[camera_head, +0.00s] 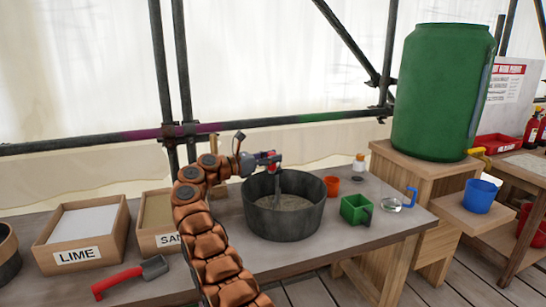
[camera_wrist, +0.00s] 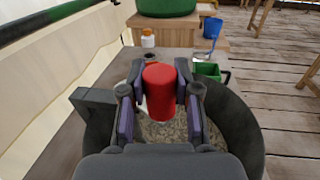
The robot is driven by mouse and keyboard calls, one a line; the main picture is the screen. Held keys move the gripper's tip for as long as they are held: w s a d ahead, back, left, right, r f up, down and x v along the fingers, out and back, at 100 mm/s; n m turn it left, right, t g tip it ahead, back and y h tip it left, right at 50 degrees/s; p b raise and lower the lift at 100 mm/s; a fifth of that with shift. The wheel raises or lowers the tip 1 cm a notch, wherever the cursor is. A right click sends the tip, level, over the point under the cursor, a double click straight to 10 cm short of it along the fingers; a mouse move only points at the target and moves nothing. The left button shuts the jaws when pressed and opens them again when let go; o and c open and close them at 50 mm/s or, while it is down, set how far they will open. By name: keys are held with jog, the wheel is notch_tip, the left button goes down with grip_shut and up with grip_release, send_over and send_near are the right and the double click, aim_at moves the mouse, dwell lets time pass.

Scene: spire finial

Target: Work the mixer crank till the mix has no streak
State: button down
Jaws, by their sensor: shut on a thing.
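The mixer tub (camera_head: 284,222) is a dark grey round drum on the bench. Grey mix (camera_head: 285,202) lies in it; in the wrist view the mix (camera_wrist: 170,131) looks mottled with pale and dark patches. The crank's red handle (camera_wrist: 159,92) stands between the fingers of my gripper (camera_wrist: 160,95). My gripper (camera_head: 270,158) is shut on this handle, above the tub. A grey crank shaft (camera_head: 277,188) goes down from there into the tub. My gripper and hand hide part of the mix in the wrist view.
An orange cup (camera_head: 331,185), green scoop (camera_head: 356,208) and clear blue-handled jug (camera_head: 393,204) stand right. A green barrel (camera_head: 440,95) stands beyond, above a blue bucket (camera_head: 480,195).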

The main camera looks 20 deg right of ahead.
jog(key=c, duration=0.8)
grip_release()
jog(key=s+a, duration=0.1)
jog(key=a, duration=0.6)
jog(key=shift+a, duration=0.25)
